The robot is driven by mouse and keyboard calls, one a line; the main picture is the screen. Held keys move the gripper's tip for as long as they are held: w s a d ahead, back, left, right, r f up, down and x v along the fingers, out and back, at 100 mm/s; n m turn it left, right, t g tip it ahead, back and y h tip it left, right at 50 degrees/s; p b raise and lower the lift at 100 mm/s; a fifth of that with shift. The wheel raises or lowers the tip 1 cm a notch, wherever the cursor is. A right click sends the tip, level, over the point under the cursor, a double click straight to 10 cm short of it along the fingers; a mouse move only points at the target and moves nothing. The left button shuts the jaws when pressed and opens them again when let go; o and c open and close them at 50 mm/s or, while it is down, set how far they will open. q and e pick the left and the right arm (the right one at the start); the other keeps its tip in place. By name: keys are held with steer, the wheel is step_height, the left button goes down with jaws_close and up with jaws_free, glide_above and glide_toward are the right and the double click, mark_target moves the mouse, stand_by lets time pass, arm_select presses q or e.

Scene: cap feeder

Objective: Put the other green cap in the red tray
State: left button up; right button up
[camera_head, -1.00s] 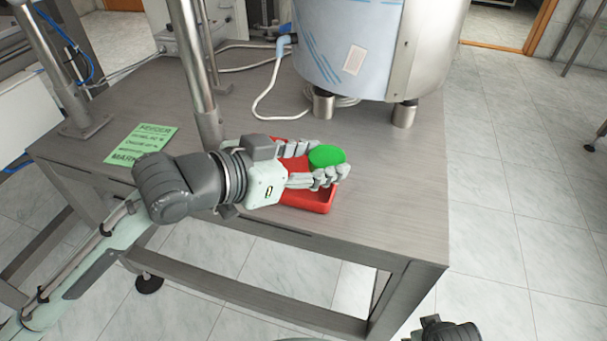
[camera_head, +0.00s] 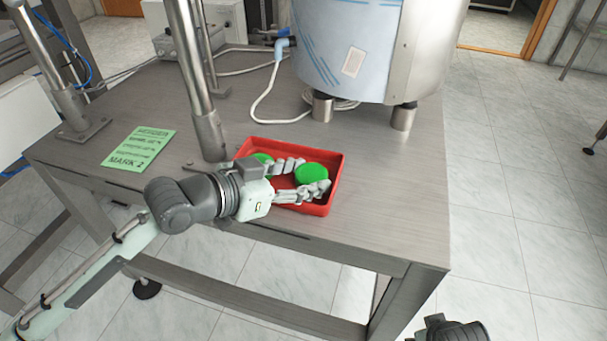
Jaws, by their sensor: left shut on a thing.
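The red tray (camera_head: 335,177) lies on the grey table, its right and back rims in plain view. My left gripper (camera_head: 305,180) reaches over the tray from the left and is shut on a green cap (camera_head: 311,174), which shows between and beyond its fingertips. Whether that cap touches the tray floor I cannot tell. A second green cap (camera_head: 262,158) shows behind the gripper, in the left part of the tray, partly hidden by the gripper. At the bottom right edge a dark part of my right arm shows, but no fingers of the right gripper.
A large metal feeder drum (camera_head: 375,50) on short legs stands behind the tray. A steel post (camera_head: 198,90) stands close to the tray's left. A green label sheet (camera_head: 138,148) lies at the left on the table (camera_head: 400,190). The table's right side is clear.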

arm_select(q)
steer(key=o, duration=0.4)
steer(key=shift+f, duration=0.1)
steer(key=shift+o, duration=0.2)
steer(key=v, duration=1.1)
steer(key=shift+s+a+r, duration=0.25)
steer(key=shift+s+r, duration=0.1)
steer(key=shift+r, duration=0.15)
